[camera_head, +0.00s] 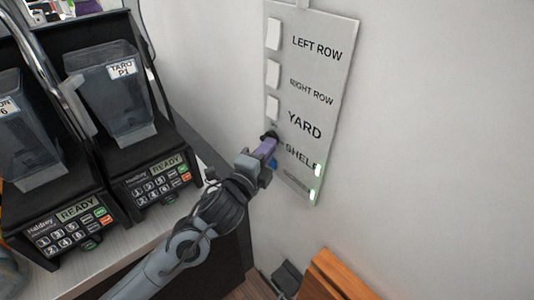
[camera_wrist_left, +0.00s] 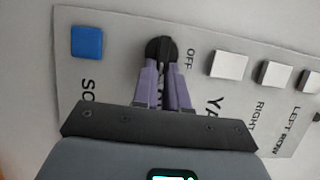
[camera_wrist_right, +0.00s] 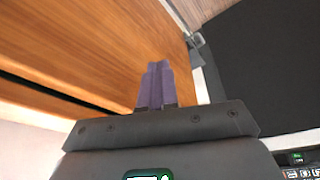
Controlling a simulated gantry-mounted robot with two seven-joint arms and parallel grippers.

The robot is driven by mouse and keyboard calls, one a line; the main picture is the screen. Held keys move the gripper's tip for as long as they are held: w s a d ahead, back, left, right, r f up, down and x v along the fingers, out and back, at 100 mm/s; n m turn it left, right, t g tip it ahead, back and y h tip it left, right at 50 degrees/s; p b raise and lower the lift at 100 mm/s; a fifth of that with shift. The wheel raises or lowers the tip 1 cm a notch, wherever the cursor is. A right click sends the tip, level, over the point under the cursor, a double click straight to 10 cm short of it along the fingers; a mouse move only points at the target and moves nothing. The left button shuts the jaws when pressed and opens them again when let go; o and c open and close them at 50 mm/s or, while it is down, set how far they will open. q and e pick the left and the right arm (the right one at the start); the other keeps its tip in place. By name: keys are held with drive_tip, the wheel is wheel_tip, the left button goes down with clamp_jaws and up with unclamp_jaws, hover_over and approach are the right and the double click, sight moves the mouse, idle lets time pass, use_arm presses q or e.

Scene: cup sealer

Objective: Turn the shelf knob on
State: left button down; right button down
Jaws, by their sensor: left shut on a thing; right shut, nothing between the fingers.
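The black shelf knob (camera_head: 269,135) sits on the pale wall panel (camera_head: 335,60), beside the SHELF label. My left gripper (camera_head: 267,146) reaches it from below. In the left wrist view the purple fingers (camera_wrist_left: 162,68) are shut on the knob (camera_wrist_left: 160,47), one on each side. The knob's pointer lies between the fingertips, close to the word OFF. Its exact angle is partly hidden. My right gripper (camera_wrist_right: 156,80) is shut and empty, seen only in the right wrist view.
White switches (camera_wrist_left: 229,64) and a blue button (camera_wrist_left: 87,42) flank the knob. An orange wooden piece (camera_head: 340,275) stands below; another wooden surface (camera_wrist_right: 110,50) is near my right gripper.

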idle(0.3)
use_arm(q)
drive_tip(key=c, duration=1.2)
unclamp_jaws()
drive_tip(key=shift+o, duration=0.2)
drive_tip(key=v, duration=1)
drive_tip(key=shift+s+a+b, duration=0.15)
drive_tip(key=shift+s+b, duration=0.2)
drive_tip(key=shift+s, duration=0.05)
